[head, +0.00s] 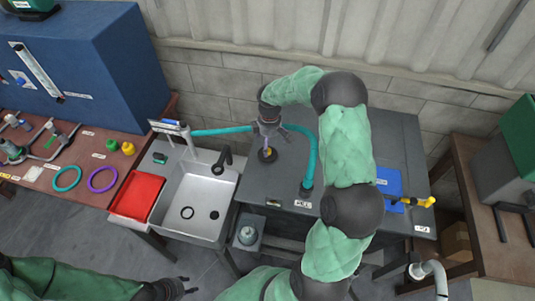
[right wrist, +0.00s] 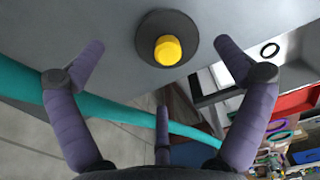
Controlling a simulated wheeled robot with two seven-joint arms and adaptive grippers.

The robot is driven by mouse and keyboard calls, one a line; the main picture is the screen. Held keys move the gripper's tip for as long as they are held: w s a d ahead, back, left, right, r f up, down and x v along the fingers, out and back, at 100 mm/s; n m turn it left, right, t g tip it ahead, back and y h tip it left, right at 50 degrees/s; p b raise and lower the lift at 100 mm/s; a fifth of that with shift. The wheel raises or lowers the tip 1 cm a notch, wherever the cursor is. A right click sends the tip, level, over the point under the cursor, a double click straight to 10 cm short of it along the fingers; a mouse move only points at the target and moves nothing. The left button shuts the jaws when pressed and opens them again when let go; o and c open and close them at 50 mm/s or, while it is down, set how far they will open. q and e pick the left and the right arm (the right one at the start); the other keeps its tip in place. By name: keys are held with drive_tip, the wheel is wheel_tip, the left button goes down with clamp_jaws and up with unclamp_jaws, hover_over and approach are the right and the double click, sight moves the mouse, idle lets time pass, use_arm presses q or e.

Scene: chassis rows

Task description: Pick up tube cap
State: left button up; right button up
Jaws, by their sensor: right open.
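What looks like the tube cap, a yellow knob on a round black base, sits on the grey bench top (head: 390,130); the yellow knob (right wrist: 168,50) and black base (right wrist: 147,37) are clear in the right wrist view. In the head view the cap (head: 268,155) is just below my right gripper (head: 268,137). The right gripper's purple fingers are spread wide with nothing between them, and the cap lies ahead between the fingertips, apart from them. My left gripper (head: 187,286) is low in the head view, over the floor, with its fingers apart and empty.
A teal hose (head: 312,150) arches beside and behind the right gripper. A sink (head: 200,200) with a black tap and a red tray (head: 142,196) stand to the left. A blue panel (head: 388,185) and a yellow-handled valve (head: 418,201) lie to the right.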

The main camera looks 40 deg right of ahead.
drive_tip(key=shift+a+f, duration=0.15)
drive_tip(key=shift+f, duration=0.2)
drive_tip(key=shift+a+f, duration=0.15)
drive_tip(key=shift+f, duration=1.05)
drive_tip(key=shift+a+f, duration=0.1)
drive_tip(key=shift+f, duration=1.05)
drive_tip(key=c, duration=1.2)
